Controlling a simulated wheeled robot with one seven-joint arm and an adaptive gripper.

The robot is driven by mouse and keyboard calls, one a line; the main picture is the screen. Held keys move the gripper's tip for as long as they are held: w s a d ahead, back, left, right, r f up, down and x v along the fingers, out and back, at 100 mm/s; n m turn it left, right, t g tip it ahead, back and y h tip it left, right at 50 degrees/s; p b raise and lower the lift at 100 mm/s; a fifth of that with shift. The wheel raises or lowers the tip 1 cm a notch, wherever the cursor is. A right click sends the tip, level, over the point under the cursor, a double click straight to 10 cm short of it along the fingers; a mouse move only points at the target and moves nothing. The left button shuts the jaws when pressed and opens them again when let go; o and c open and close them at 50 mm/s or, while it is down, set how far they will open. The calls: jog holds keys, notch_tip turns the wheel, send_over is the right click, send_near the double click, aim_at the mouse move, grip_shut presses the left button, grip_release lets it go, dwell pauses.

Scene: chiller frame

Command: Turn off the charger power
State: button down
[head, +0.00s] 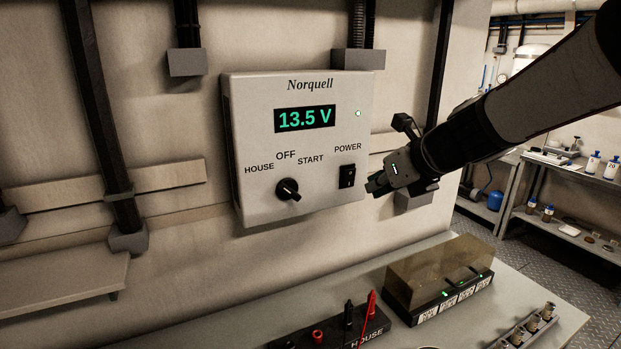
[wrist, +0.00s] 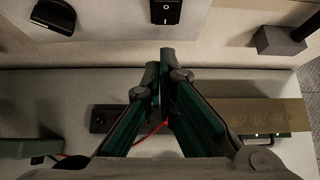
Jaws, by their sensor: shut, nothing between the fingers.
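The charger (head: 300,150) is a pale box marked Norquell on the wall, its green display reading 13.5 V. A small light at its upper right is lit. The black POWER rocker switch (head: 347,176) is at its lower right; it also shows at the top of the wrist view (wrist: 166,10). A black rotary knob (head: 289,190) sits to its left, under HOUSE, OFF and START; the knob also shows in the wrist view (wrist: 53,16). My gripper (head: 376,187) is shut and empty, just right of the switch. In the wrist view its fingertips (wrist: 160,62) are below the switch, apparently apart from it.
Below the charger, a bench (head: 420,262) holds a block with red and black plugs (head: 345,328) and a box with a brown translucent cover (head: 438,268). Grey conduit boxes (head: 358,59) are on the wall. Shelves (head: 570,220) stand at the right.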

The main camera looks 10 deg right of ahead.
aim_at(348, 177)
jog(key=shift+w+a+f, duration=0.2)
jog(key=shift+w+a, duration=0.1)
jog(key=shift+w, duration=0.7)
jog(key=shift+w+a+f, duration=0.25)
jog(key=shift+w+a, duration=0.1)
jog(key=shift+w, duration=0.6)
jog(key=shift+w+a+f, duration=0.2)
jog(key=shift+w+a, duration=0.1)
jog(key=shift+w, duration=0.7)
jog(key=shift+w+a+r+p, duration=0.1)
jog(key=shift+w+r+p, duration=0.05)
jog(key=shift+w+p, duration=0.2)
jog(key=shift+s+r, duration=0.1)
jog(key=shift+r, duration=0.05)
jog(key=shift+r+p, duration=0.7)
jog(key=shift+p, duration=0.3)
